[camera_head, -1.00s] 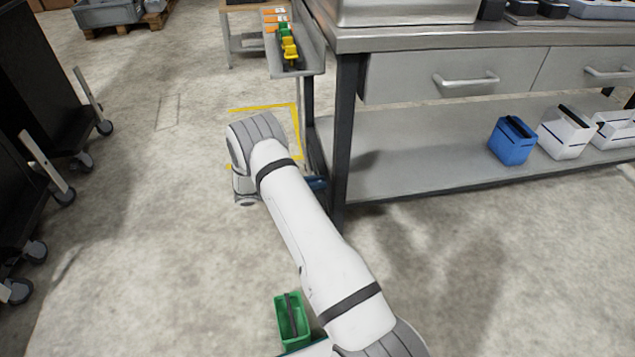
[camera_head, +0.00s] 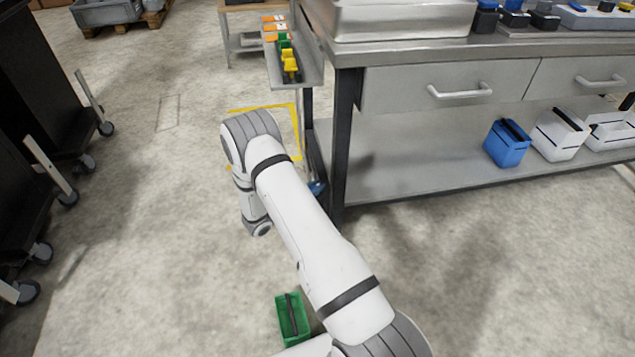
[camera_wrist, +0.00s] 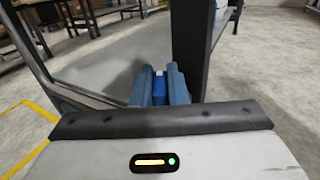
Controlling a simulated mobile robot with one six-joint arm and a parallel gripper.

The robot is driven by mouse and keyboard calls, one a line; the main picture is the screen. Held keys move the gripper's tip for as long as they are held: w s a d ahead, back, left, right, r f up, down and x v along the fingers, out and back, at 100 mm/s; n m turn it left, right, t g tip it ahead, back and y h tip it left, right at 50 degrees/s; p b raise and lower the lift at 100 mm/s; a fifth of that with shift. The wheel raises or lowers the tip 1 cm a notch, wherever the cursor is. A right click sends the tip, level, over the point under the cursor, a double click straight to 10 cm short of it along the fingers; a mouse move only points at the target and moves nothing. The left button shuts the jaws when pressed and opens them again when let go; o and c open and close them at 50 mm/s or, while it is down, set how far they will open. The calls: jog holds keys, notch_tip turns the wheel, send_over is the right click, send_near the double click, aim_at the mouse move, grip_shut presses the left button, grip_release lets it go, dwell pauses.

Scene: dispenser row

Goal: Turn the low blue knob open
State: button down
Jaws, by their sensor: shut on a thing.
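In the wrist view, my gripper (camera_wrist: 160,84) has its two grey-blue fingers shut on a brighter blue piece, the low blue knob (camera_wrist: 159,90). Only a narrow strip of the knob shows between the fingers, so its turn angle cannot be read. It is close to a dark upright post. In the head view, a small blue part shows low beside the bench's front leg, just right of my wrist. I cannot tell there whether it is a finger or the knob, and my arm hides the rest.
The steel bench (camera_head: 400,47) has a dark leg (camera_head: 343,150) close to my wrist and a lower shelf with a blue bin (camera_head: 508,143) and white bins (camera_head: 560,134). A green bin (camera_head: 292,318) stands on the floor near my arm. Black wheeled carts stand left; floor between is clear.

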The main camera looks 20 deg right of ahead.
jog(key=n+t+y, duration=0.2)
jog(key=t, duration=0.1)
jog(key=n+t+y+p, duration=0.1)
jog(key=n+t+y, duration=0.1)
jog(key=n+t, duration=0.1)
jog(key=shift+s+n+t, duration=0.2)
jog(key=shift+n+t, duration=0.1)
jog(key=shift+t, duration=0.5)
jog(key=shift+w+n+t+y+p, duration=0.1)
jog(key=shift+n+t+y+p, duration=0.1)
jog(key=shift+n+t+y, duration=0.9)
jog(key=shift+n+t+y+p, duration=0.2)
jog(key=shift+n+t+y, duration=0.5)
jog(key=shift+y, duration=0.8)
jog(key=c, duration=1.4)
grip_release()
jog(key=shift+c, duration=0.2)
jog(key=p+v, duration=0.1)
jog(key=v, duration=0.6)
jog(key=shift+s, duration=0.35)
jog(key=shift+a+r, duration=0.1)
